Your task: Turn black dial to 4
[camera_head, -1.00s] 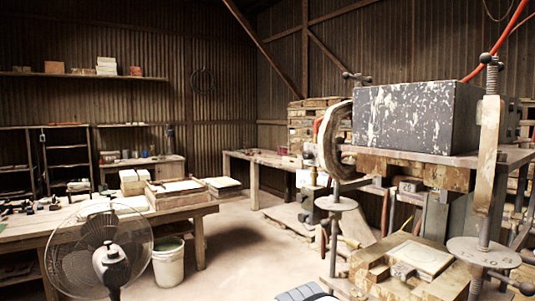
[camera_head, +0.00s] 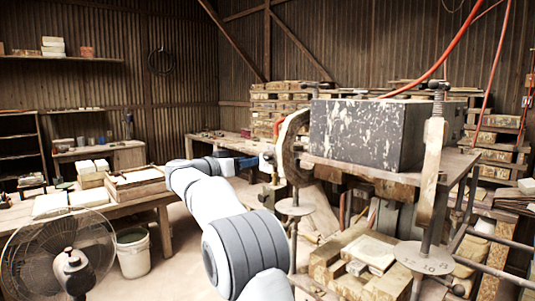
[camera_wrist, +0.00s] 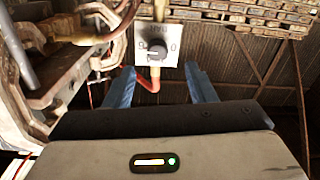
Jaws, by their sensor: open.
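The black dial (camera_wrist: 157,51) is a small round knob on a pale square plate (camera_wrist: 171,46) in the wrist view. The plate has dark markings around the dial, too small and blurred to read surely. A red cable hangs below the plate. My gripper (camera_wrist: 160,71) is open and empty, with its two blue fingers apart, one on each side below the dial. The dial appears beyond the fingertips and is not held. In the head view my gripper (camera_head: 255,161) reaches toward the left side of the press; I cannot make out the dial there.
The press with its dark weathered block (camera_head: 357,133) stands right of my arm, with a curved metal piece (camera_head: 289,148) close to my gripper. A fan (camera_head: 66,255), a white bucket (camera_head: 132,252) and a workbench (camera_head: 20,213) stand at left. Red hoses hang above the press.

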